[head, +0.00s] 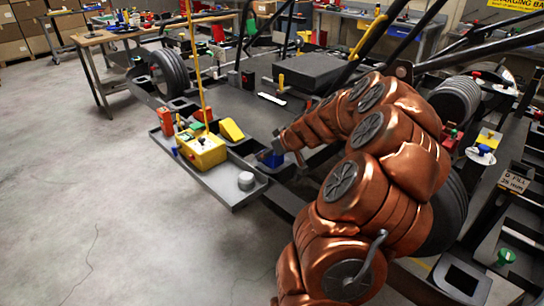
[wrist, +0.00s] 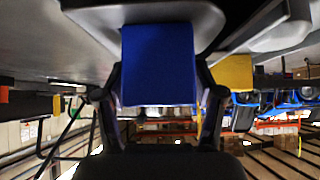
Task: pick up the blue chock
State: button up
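The blue chock (wrist: 158,65) fills the upper middle of the wrist view as a plain blue block face. In the head view only a small blue part (head: 272,160) shows beside my gripper (head: 282,150), near the tray's right side. In the wrist view the dark fingers of my gripper (wrist: 160,85) stand at the left and right sides of the blue chock. They are very close to it; I cannot tell whether they press on it. The arm hides part of the chock in the head view.
The grey tray (head: 222,186) holds a yellow box (head: 203,151) with a tall yellow pole, a yellow wedge (head: 231,130), red items and a grey round piece (head: 246,180). A wheel (head: 169,73) and the kart's frame stand behind. The floor at left is clear.

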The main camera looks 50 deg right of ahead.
jog(key=c, duration=1)
